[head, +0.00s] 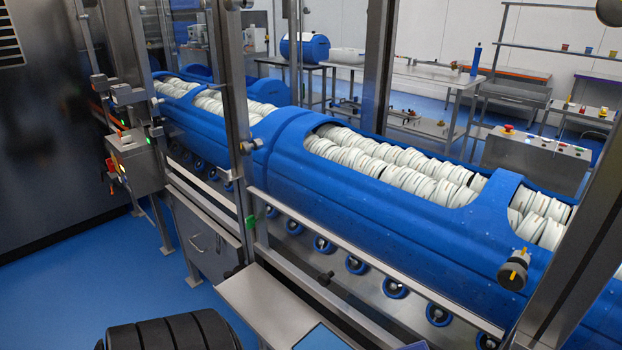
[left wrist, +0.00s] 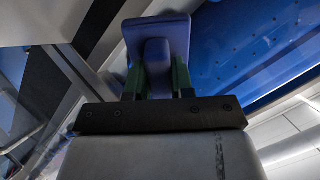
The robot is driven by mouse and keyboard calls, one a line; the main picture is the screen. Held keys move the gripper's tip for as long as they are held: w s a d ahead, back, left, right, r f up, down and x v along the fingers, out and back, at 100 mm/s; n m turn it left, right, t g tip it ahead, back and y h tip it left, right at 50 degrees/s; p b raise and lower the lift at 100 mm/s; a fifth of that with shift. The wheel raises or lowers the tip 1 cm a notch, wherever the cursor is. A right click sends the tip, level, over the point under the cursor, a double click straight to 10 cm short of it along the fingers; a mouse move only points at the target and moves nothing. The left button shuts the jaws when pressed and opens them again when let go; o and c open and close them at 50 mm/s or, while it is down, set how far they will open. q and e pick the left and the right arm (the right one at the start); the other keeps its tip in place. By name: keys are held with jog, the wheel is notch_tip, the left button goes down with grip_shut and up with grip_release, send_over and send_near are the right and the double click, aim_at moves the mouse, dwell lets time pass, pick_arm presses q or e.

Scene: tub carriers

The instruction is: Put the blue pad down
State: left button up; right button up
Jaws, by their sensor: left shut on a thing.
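The blue pad (left wrist: 160,25) shows in the left wrist view as a flat blue plate with rounded corners and a thick raised grip on the side facing me. My left gripper (left wrist: 157,77) has its two green fingers on either side of that grip and is shut on it. I cannot tell from the wrist view how far the pad is from any surface. In the head view neither gripper shows clearly. A small dark blue edge (head: 413,346) at the bottom border may be part of the pad, but too little shows to tell.
A steel shelf (head: 262,297) with a lighter blue flat patch (head: 320,339) lies at the bottom of the head view. Behind it runs a long blue tub carrier (head: 400,215) filled with white tubs. Steel posts and a rail (head: 350,262) stand between.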

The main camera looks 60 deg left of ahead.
pick_arm(q)
jog(key=n+g+p, duration=0.1)
jog(key=g, duration=0.1)
jog(key=f+n+g+p, duration=0.1)
jog(key=g, duration=0.1)
jog(key=a+n+g+p, duration=0.1)
jog(key=g, duration=0.1)
jog(key=shift+w+f+n+h+p, duration=0.25)
jog(key=shift+w+n+h+p, duration=0.05)
jog(key=shift+p, duration=0.1)
jog(key=n+g+h+p, duration=0.1)
jog(key=g+p, duration=0.1)
jog(key=s+d+n+g+h+p, duration=0.1)
jog(key=n+g+h+p, duration=0.1)
jog(key=shift+s, duration=0.2)
jog(key=shift+g+h, duration=0.4)
jog(key=shift+h, duration=0.1)
jog(key=f, duration=0.5)
jog(key=shift+s+d+f+p, duration=0.3)
jog(key=shift+f, duration=0.05)
notch_tip(320, 180, down, 4)
jog(key=shift+f, duration=0.15)
